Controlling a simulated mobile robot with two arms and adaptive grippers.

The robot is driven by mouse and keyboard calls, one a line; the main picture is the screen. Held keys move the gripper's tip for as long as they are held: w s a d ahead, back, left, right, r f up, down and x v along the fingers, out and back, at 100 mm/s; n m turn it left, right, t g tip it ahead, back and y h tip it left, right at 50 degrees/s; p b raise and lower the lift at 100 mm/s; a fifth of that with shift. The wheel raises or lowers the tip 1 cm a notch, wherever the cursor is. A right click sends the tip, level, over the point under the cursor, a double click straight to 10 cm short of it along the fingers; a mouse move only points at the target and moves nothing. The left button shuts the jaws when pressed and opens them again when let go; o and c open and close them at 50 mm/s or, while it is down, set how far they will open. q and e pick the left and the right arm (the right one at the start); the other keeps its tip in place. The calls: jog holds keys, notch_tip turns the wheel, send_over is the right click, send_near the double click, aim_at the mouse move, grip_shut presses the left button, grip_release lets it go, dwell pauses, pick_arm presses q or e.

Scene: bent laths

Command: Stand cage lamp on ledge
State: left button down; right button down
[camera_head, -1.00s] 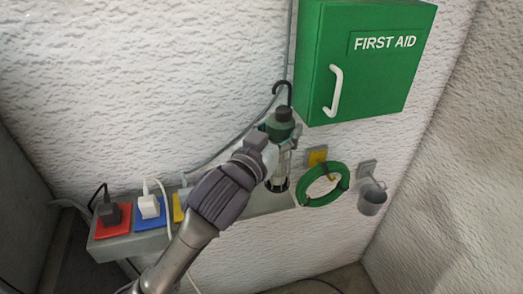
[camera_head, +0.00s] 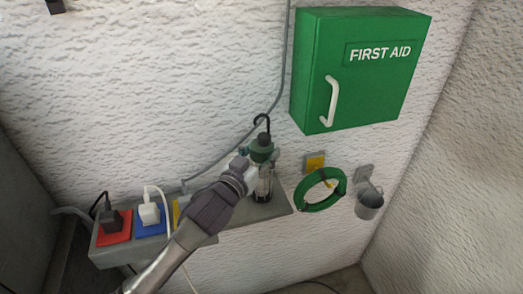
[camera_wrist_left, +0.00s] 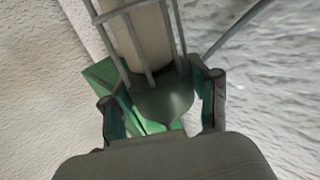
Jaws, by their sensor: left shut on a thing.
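The cage lamp has a green cap (camera_head: 262,150) with a black hook on top and a caged tube (camera_head: 263,184) below. It is roughly upright, hook up, and its lower end shows over the right part of the grey ledge (camera_head: 230,216). I cannot tell whether it touches the ledge. My left gripper (camera_head: 258,158) is shut on the lamp's green part. In the left wrist view the gripper (camera_wrist_left: 162,105) has one finger on each side of the green part (camera_wrist_left: 166,104), with the cage (camera_wrist_left: 150,45) beyond. My right gripper is not in view.
Black and white plugs sit on red (camera_head: 113,228) and blue (camera_head: 150,218) plates at the ledge's left. A green first aid box (camera_head: 350,80) hangs above right. A green cable coil (camera_head: 320,190) and a small bucket (camera_head: 369,203) hang right of the ledge. A cable runs along the wall behind.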

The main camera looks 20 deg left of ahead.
pick_arm(q)
jog(key=shift+r, duration=0.1)
jog(key=shift+c, duration=1.4)
grip_release()
jog(key=s+a+p, duration=0.1)
jog(key=s+a, duration=0.1)
jog(key=s, duration=0.9)
jog(key=shift+s+a, duration=0.15)
jog(key=shift+s, duration=0.25)
